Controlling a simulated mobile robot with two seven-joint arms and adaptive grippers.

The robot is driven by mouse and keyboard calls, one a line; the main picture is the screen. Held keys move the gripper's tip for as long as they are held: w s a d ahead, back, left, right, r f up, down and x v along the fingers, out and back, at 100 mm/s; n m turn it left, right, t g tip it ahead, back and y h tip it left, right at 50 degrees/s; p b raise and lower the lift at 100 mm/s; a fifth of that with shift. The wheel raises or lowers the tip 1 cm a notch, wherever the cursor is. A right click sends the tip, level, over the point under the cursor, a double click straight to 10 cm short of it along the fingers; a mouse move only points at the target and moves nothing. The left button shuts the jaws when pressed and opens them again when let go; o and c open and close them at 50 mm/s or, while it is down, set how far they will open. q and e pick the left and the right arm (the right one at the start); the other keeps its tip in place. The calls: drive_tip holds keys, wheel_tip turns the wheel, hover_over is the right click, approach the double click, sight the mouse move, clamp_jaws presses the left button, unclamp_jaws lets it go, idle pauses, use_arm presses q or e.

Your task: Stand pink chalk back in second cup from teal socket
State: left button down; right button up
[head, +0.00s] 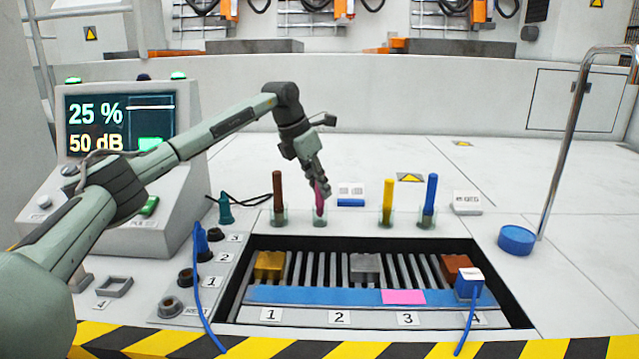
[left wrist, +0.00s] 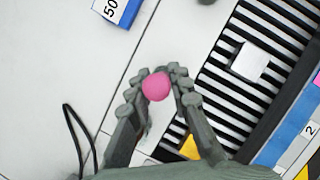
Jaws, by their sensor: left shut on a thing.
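My left gripper (head: 319,180) is shut on the pink chalk (head: 320,201), which hangs nearly upright. Its lower end is at the mouth of a clear cup (head: 320,222), second from the teal socket (head: 225,209); I cannot tell how far inside it is. In the left wrist view the gripper (left wrist: 158,80) holds the pink chalk (left wrist: 156,87), seen end-on between the fingertips; the cup is mostly hidden below. My right gripper is not in view.
Cups beside it hold a brown stick (head: 278,190), a yellow stick (head: 388,200) and a blue stick (head: 430,195). A slatted pit (head: 330,268) with several blocks lies in front. A console (head: 130,150) stands left and a bent metal pole (head: 575,130) right.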

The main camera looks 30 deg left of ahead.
use_arm(q)
drive_tip(key=c, duration=1.3)
unclamp_jaws()
drive_tip(key=v, duration=1.2)
